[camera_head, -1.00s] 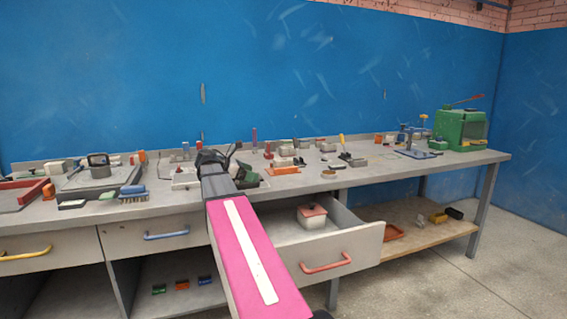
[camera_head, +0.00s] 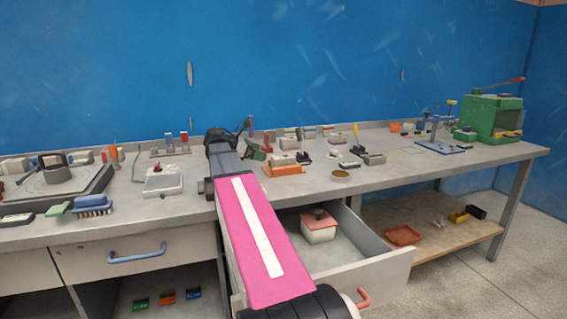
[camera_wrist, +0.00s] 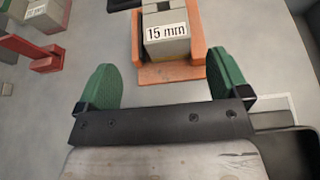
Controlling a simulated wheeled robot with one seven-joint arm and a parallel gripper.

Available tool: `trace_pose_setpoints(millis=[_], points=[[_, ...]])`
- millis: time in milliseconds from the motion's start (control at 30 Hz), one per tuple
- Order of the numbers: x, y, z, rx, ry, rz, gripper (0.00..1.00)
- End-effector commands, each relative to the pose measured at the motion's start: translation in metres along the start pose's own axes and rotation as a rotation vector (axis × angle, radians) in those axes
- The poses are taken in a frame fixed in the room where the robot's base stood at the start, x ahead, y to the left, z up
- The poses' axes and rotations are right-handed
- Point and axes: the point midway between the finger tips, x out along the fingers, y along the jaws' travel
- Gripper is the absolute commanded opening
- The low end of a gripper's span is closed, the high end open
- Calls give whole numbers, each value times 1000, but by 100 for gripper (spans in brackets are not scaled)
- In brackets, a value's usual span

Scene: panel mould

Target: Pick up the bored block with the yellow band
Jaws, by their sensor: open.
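My gripper (camera_wrist: 162,76) is open and empty, with two green fingertips apart in the wrist view. A grey block labelled 15 mm (camera_wrist: 167,32) sits in an orange holder (camera_wrist: 172,73), just beyond the gap between the fingertips. In the head view, the orange holder (camera_head: 284,171) stands on the bench right of my gripper (camera_head: 257,148), which my wrist partly hides. Several small grey blocks stand behind it, too small to tell any bore or band.
An open drawer (camera_head: 385,268) with a red-lidded box (camera_head: 319,228) juts out below the bench (camera_head: 400,174). A green press (camera_head: 488,118) stands at the right end. A red part (camera_wrist: 33,47) lies left in the wrist view.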

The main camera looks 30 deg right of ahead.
Motion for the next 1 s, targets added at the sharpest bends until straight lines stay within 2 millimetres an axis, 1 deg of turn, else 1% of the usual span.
trace_pose_setpoints(millis=[33, 200, 467, 633, 733, 833, 1000], points=[[9, -1, 0, 0, 0, -2, 94], [34, -1, 1, 0, 0, -2, 94], [50, -3, 2, 0, 0, -1, 94], [72, -9, 7, 1, 0, -2, 94], [86, -8, 7, 1, 0, -1, 94], [92, -8, 7, 0, 0, 0, 94], [92, -7, 7, 0, 0, 0, 94]])
